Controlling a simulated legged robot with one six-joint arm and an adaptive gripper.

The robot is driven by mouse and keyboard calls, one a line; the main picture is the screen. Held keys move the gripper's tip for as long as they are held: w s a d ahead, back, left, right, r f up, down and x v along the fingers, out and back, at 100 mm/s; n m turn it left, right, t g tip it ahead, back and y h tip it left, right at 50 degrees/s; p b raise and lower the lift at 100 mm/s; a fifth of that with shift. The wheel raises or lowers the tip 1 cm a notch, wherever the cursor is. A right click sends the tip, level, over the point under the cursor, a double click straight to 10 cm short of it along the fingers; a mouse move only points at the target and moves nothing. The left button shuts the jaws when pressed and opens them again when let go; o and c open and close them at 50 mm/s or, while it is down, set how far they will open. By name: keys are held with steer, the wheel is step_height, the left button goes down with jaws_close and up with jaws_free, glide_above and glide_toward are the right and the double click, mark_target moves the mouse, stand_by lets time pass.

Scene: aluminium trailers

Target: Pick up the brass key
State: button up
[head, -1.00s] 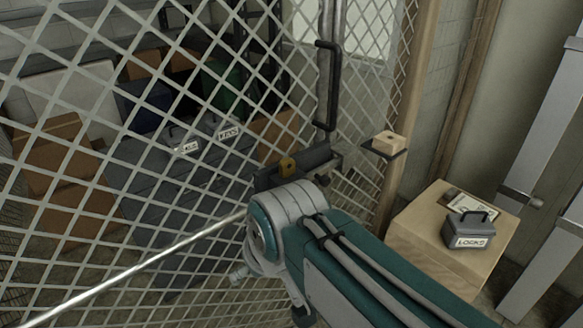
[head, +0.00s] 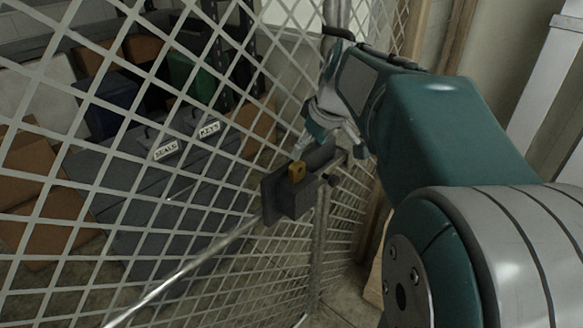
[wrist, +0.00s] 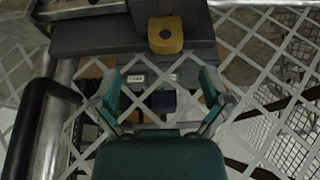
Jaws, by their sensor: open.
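A brass-yellow piece (head: 296,171) with a rounded head sits on the dark lock box (head: 302,198) of the mesh gate; it looks like the brass key. In the wrist view the brass key (wrist: 165,36) shows a dark round hole, above and beyond my fingertips. Whether its shaft is inside the lock is hidden. My gripper (wrist: 161,86) is open and empty, its two teal fingers spread apart. In the head view my gripper (head: 306,143) is close above the key, apparently not touching it.
The mesh gate (head: 120,210) fills the left. A dark gate handle (wrist: 35,115) stands left of my gripper in the wrist view. Behind the mesh are boxes labelled SEALS (head: 166,150) and KEYS (head: 209,129). A metal bar (head: 190,268) runs down-left from the lock.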

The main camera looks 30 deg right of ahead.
mark_target(300, 168)
steer(key=x, duration=0.6)
steer(key=shift+s+a+f, duration=0.2)
steer(key=shift+a+f, duration=0.1)
steer(key=shift+f, duration=0.2)
jaws_close()
steer(key=shift+r, duration=0.1)
